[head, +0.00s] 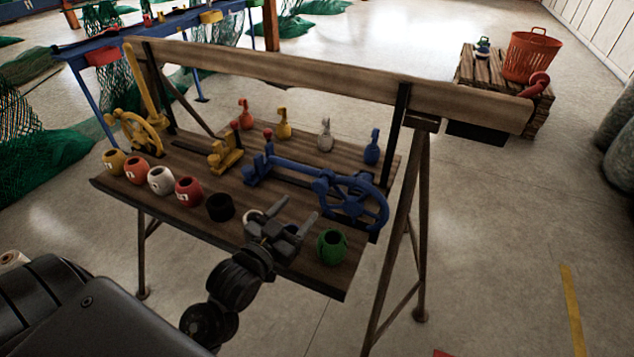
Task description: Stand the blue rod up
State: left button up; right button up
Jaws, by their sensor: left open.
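The blue rod (296,170) lies nearly level on the wooden bench, its right end at a blue spoked wheel (352,201). Its left end is by a small blue stand (252,175) with a red-topped post. On the left, a yellow rod (145,84) stands steeply tilted above a yellow wheel (140,133). My left gripper (298,208) is open and empty over the bench's front edge, in front of the blue rod and left of the wheel. It appears apart from both. My right gripper is not in view.
Several pots line the front edge, including a red one (187,191), a black one (220,207) and a green one (332,246) right of my gripper. A pale pot is partly hidden behind it. Colored bottle-like pieces stand behind, below a long wooden beam (330,79).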

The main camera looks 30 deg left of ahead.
aim_at(319, 189)
pick_arm(q)
jog(key=w, duration=0.2)
jog(key=w+d, duration=0.1)
jog(key=w, duration=0.1)
jog(key=shift+p, duration=0.3)
jog(key=w, duration=0.5)
jog(key=shift+p, duration=0.35)
jog(key=shift+w+d, duration=0.1)
jog(key=shift+w, duration=0.5)
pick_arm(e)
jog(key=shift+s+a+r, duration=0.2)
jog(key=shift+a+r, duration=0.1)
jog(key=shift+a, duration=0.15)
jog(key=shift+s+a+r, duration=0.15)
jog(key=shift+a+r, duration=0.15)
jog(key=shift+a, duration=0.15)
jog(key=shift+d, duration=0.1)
